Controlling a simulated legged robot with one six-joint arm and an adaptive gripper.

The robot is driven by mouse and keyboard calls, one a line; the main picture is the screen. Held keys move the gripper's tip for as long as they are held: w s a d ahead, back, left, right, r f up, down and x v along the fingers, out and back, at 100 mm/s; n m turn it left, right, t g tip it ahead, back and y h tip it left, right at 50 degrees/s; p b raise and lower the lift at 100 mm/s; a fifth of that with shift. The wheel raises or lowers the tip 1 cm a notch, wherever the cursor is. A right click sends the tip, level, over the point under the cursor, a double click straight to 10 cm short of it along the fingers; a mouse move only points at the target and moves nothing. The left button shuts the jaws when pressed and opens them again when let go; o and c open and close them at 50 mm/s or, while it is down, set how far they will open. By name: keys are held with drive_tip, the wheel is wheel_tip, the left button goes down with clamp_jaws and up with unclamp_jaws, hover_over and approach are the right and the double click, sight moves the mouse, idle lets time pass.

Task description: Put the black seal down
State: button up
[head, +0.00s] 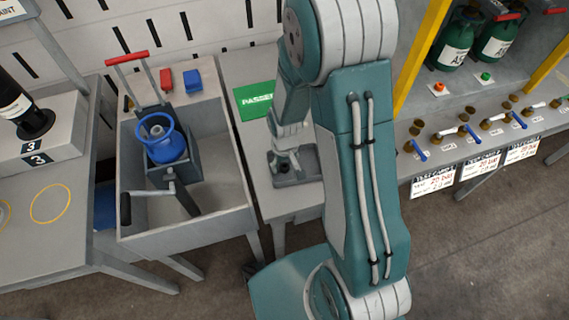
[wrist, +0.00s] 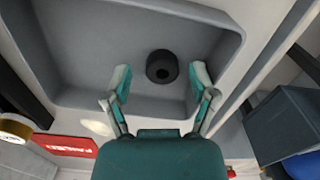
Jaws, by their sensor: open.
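The black seal (wrist: 161,66), a short dark ring with a hole, shows in the wrist view inside a grey tray (wrist: 85,60). It appears to rest on the tray's floor, near its right side. My gripper (wrist: 160,80) is open, with one teal and grey finger on each side of the seal in the picture. Gaps show between the seal and both fingertips; I cannot tell the height between them. In the head view the arm reaches down at the centre, and the seal cannot be made out there.
A red FAILED sign (wrist: 70,145) lies beside the tray, and a blue-grey box (wrist: 285,125) stands right. In the head view, a green PASSED sign (head: 257,99) is on the table, left of my arm. A blue cylinder (head: 162,140) sits in a fixture in a grey basin (head: 228,178).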

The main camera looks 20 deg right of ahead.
wheel_tip(320, 180, up, 12)
wheel_tip(320, 180, up, 12)
drive_tip(key=m+t, duration=0.1)
drive_tip(key=t, duration=0.2)
hover_over(285, 166)
drive_tip(key=s, duration=0.5)
drive_tip(key=s+r+m+t, duration=0.1)
drive_tip(key=s+r+t, duration=0.1)
drive_tip(key=s+r, duration=0.5)
drive_tip(key=shift+s+d+r+t, duration=0.3)
drive_tip(key=shift+s+d, duration=0.15)
drive_tip(key=shift+s, duration=0.65)
drive_tip(key=shift+c, duration=1.2)
